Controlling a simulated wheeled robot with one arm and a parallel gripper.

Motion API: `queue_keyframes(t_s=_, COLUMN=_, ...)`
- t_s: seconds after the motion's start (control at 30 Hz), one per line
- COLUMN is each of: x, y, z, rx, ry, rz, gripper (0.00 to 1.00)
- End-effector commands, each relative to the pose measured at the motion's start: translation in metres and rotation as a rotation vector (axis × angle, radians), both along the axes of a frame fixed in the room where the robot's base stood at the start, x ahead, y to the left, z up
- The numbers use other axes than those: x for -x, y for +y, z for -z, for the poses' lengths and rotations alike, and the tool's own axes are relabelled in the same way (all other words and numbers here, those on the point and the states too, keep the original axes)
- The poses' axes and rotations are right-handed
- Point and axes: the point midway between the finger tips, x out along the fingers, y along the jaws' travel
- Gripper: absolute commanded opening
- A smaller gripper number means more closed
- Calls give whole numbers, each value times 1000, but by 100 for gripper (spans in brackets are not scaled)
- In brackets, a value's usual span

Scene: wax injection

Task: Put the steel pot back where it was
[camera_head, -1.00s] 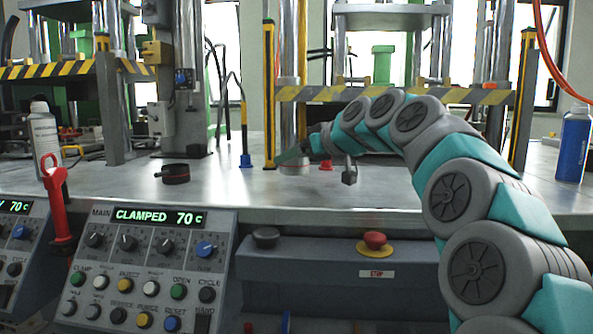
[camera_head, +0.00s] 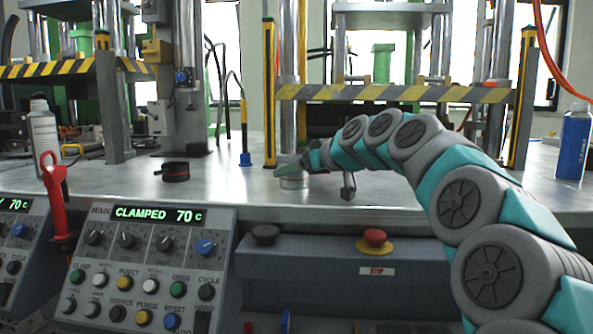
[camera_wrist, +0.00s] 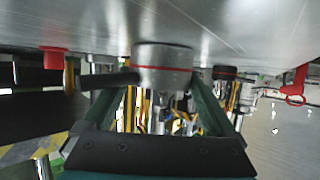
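The steel pot (camera_head: 294,183) is a short round metal pot with a red band. It is at the middle of the metal table, in front of a steel column. My gripper (camera_head: 291,168) reaches it from the right, with its green fingers at the pot's upper part. In the wrist view, which is upside down, the pot (camera_wrist: 163,58) sits between the two fingers (camera_wrist: 163,85), which close in on its sides. Its dark handle points left there. The pot's base is at or very near the table surface; I cannot tell if it touches.
A black pot (camera_head: 174,172) with a red band stands on the table to the left. A white bottle (camera_head: 43,135) is at far left and a blue bottle (camera_head: 573,143) at far right. A control panel (camera_head: 150,265) reads CLAMPED 70 C.

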Motion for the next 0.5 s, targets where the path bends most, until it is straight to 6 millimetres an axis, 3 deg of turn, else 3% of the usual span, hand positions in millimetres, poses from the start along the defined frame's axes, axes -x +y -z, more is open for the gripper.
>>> queue_keyframes(t_s=0.5, x=4, y=-4, z=-6, rx=-1, ry=-1, rz=0, gripper=100)
